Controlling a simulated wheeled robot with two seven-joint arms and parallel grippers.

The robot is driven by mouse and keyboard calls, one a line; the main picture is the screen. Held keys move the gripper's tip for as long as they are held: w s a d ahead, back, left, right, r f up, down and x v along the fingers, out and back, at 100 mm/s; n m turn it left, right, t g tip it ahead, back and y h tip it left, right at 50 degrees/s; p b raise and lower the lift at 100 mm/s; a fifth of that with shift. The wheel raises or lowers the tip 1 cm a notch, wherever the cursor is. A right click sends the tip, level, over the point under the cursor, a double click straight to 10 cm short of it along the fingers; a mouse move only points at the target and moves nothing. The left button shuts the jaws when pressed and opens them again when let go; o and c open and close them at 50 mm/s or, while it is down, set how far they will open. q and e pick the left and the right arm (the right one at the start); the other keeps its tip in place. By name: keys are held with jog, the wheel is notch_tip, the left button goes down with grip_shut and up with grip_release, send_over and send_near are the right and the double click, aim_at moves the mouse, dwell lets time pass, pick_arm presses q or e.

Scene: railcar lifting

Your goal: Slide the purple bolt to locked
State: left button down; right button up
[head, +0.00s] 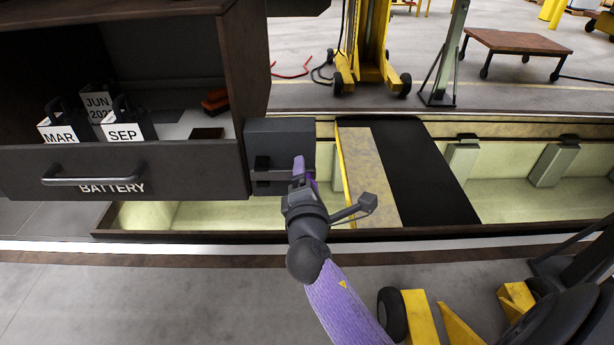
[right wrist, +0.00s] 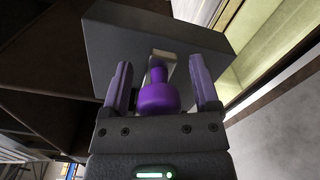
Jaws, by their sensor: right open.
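The purple bolt (right wrist: 158,97) shows in the right wrist view as a round knob on a narrower stem. Its stem meets a pale slot in the face of a dark grey block (right wrist: 115,45). My right gripper (right wrist: 162,78) is open, with one finger on each side of the bolt and a visible gap to both. In the head view the right gripper (head: 304,172) is in front of the grey block (head: 280,132) and largely hides the bolt. The left gripper is not in view.
Left of the block is a dark cabinet with a BATTERY drawer (head: 125,172) and its bar handle (head: 107,175). Boxes marked MAR (head: 60,131) and SEP (head: 125,130) stand above it. A yellow-edged panel (head: 368,175) lies right of the block, over a pale trench (head: 520,198).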

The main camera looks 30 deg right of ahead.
grip_shut()
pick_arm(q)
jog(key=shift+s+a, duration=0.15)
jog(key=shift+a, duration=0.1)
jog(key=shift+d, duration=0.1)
